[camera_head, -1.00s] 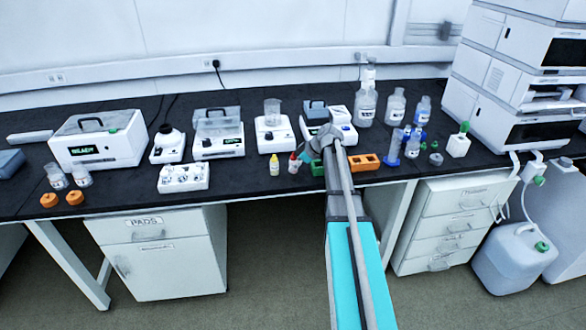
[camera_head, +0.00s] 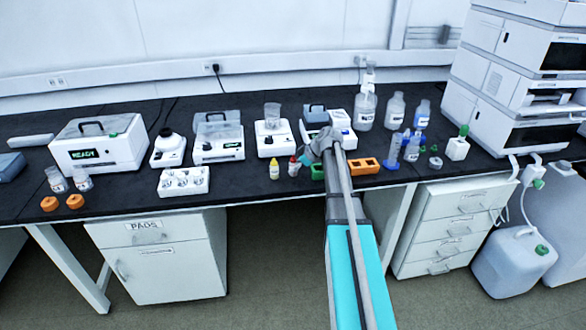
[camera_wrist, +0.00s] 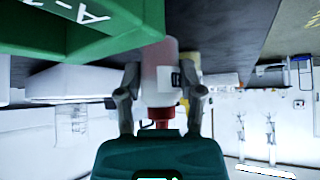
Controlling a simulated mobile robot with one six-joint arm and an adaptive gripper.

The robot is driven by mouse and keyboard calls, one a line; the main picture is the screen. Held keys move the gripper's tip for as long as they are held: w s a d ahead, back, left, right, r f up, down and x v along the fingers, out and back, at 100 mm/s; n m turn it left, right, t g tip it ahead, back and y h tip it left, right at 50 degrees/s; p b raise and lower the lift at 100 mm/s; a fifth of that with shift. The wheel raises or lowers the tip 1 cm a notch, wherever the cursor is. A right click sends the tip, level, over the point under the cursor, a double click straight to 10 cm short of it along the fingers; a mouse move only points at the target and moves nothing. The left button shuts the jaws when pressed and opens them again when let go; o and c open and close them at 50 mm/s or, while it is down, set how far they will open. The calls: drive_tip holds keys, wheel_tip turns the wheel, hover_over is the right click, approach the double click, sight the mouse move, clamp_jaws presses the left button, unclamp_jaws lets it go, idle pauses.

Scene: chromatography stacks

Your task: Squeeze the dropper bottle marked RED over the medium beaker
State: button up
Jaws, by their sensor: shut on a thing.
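My gripper (camera_wrist: 162,92) is shut on a small white dropper bottle (camera_wrist: 157,62) with a red cap, one finger on each side. The wrist picture is upside down, with the cap towards the palm. Its label is too small to read. In the head view the red-capped bottle (camera_head: 293,167) stands at bench level, and my arm hides part of the gripper. A glass beaker (camera_head: 272,111) sits on a white device at the back. Two small beakers (camera_head: 56,181) (camera_head: 82,179) stand at the far left. I cannot tell which is the medium one.
A yellow-capped bottle (camera_head: 274,170) stands just left of the held one. A green block (camera_wrist: 110,42) is close to my gripper. An orange rack (camera_head: 365,165) lies to the right. A white tray (camera_head: 183,181) and several bench devices are to the left.

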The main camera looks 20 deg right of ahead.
sight(295, 160)
drive_tip(key=shift+r+p, duration=1.55)
drive_tip(key=shift+r, duration=0.2)
drive_tip(key=shift+o, duration=0.2)
drive_tip(key=shift+s, duration=0.2)
